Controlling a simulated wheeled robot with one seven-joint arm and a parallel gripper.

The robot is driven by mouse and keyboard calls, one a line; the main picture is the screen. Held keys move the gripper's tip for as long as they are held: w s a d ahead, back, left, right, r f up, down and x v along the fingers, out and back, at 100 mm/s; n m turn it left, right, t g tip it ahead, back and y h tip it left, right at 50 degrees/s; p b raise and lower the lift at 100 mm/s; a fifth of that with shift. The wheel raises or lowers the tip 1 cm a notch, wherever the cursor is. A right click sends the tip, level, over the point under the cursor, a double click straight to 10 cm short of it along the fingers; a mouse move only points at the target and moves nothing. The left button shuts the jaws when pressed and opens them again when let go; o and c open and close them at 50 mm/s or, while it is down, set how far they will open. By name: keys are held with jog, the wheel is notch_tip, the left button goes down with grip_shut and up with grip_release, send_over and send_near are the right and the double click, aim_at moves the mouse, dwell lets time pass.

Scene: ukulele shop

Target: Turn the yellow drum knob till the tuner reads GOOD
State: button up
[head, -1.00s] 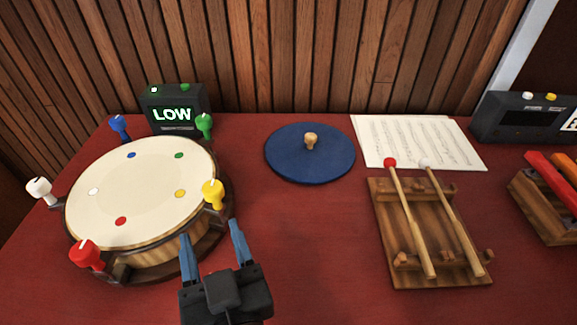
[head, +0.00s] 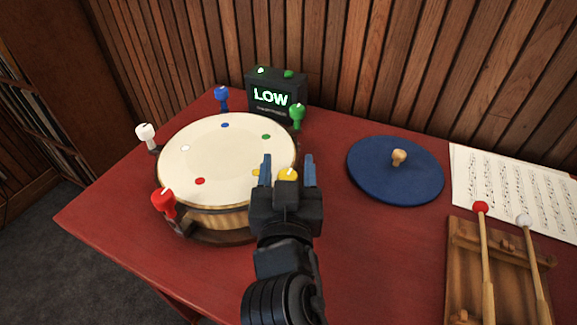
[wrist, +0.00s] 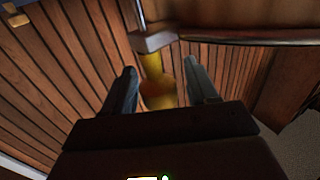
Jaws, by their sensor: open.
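The drum (head: 225,160) has a cream head with coloured dots and stands at the left of the red table. The yellow knob (head: 288,174) is on its right side, partly hidden behind my gripper (head: 287,172). My gripper is open, with one blue finger on each side of the knob in the head view. In the wrist view the yellow knob (wrist: 155,78) shows blurred between the two fingers, with gaps at both sides. The tuner (head: 275,97) behind the drum reads LOW in green.
Red (head: 164,202), white (head: 146,132), blue (head: 221,94) and green (head: 297,112) knobs ring the drum. A blue disc (head: 395,172) with a wooden peg lies to the right. Two mallets rest on a wooden rack (head: 466,275) beside sheet music (head: 520,187).

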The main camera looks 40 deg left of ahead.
jog(key=c, duration=0.9)
jog(key=shift+c, duration=0.2)
jog(key=shift+f+b, duration=0.15)
jog(key=shift+b, duration=0.55)
jog(key=shift+f+m+h+b, duration=0.1)
jog(key=shift+m+h+b, duration=0.2)
jog(key=shift+h+b, duration=0.15)
jog(key=m+t+h+b, duration=0.1)
jog(key=h+b, duration=0.1)
jog(key=b, duration=0.1)
jog(key=shift+t, duration=0.3)
jog(key=m+h+b, duration=0.1)
jog(key=m+t+h+b, duration=0.1)
jog(key=h+b, duration=0.1)
jog(key=m+h+b, duration=0.1)
jog(key=m+h, duration=0.1)
jog(key=shift+w+d+r+t+h, duration=0.2)
jog(key=shift+d+t+h, duration=0.05)
jog(key=shift+d+t, duration=0.1)
